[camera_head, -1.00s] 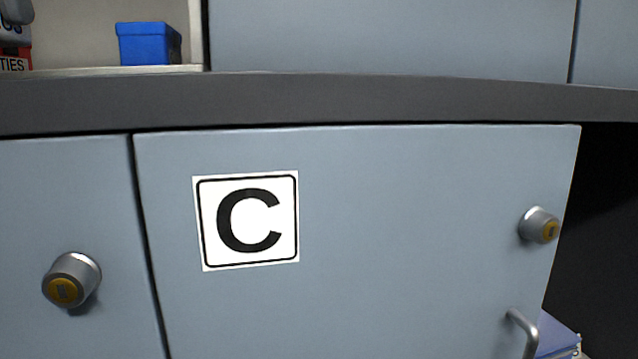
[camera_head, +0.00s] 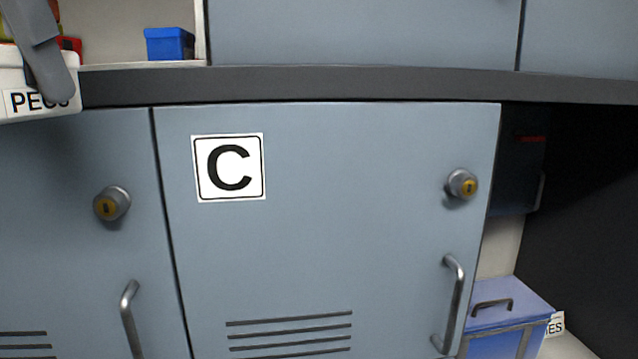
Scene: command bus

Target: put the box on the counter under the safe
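A white box (camera_head: 28,80) labelled "PEGS" is at the upper left, cut off by the picture edge. It hangs in front of the dark counter edge (camera_head: 350,84). A grey finger of my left gripper (camera_head: 48,62) lies over the front wall of this box, and the gripper appears shut on it; the other finger is out of view. A dark boxy unit (camera_head: 522,165) with a red line and a handle, possibly the safe, is in shadow under the counter at the right, partly hidden by door C. My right gripper is not in view.
Blue-grey cabinet door C (camera_head: 330,210), with a knob lock and handle, fills the middle. A blue lidded bin (camera_head: 505,305) stands below the dark unit, partly behind the door. A small blue box (camera_head: 170,44) sits on the shelf at the back left. Dark space lies at the right.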

